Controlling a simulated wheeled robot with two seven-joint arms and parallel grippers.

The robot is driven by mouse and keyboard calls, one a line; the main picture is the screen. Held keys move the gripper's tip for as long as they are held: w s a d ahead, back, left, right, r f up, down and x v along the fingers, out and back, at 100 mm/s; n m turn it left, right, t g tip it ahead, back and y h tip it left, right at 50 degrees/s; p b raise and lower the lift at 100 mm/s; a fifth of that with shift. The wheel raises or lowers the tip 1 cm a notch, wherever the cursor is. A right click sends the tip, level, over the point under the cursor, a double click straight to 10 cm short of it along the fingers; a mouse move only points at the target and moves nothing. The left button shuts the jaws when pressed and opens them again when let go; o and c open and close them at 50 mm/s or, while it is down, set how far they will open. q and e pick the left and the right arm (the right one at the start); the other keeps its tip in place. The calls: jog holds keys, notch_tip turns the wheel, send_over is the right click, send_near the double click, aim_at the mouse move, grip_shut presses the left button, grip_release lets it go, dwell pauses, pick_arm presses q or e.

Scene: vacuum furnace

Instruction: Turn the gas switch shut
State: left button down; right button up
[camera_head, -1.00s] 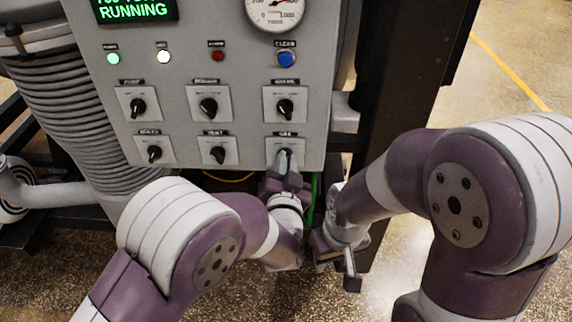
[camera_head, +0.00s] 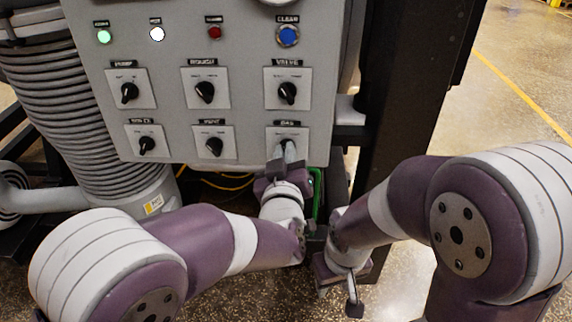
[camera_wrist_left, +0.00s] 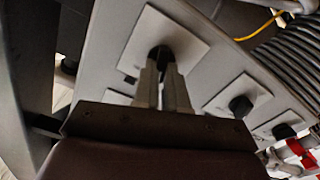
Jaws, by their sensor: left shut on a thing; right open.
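The gas switch (camera_head: 288,141) is a black knob on a white plate at the lower right of the grey control panel, under a small "GAS" label. My left gripper (camera_head: 284,152) reaches up to it from below and is shut on its knob. The fingers hide most of the knob, so its angle is hard to tell. In the left wrist view the gripper's fingers (camera_wrist_left: 164,80) close around the dark knob (camera_wrist_left: 159,54) on its white plate. My right gripper (camera_head: 340,284) is open and empty, low and to the right, apart from the panel.
Other black knobs, such as the valve knob (camera_head: 287,92) above and the vent knob (camera_head: 214,146) to the left, sit close by. A blue clear button (camera_head: 288,35) is higher up. A dark post (camera_head: 398,120) stands right of the panel. A ribbed hose (camera_head: 62,100) is at left.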

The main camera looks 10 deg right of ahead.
pick_arm(q)
jog(key=shift+f+n+b, duration=0.1)
jog(key=shift+n+b, duration=0.65)
jog(key=shift+n, duration=0.15)
pick_arm(e)
jog(key=shift+f, duration=1.05)
pick_arm(q)
jog(key=c, duration=1.2)
grip_release()
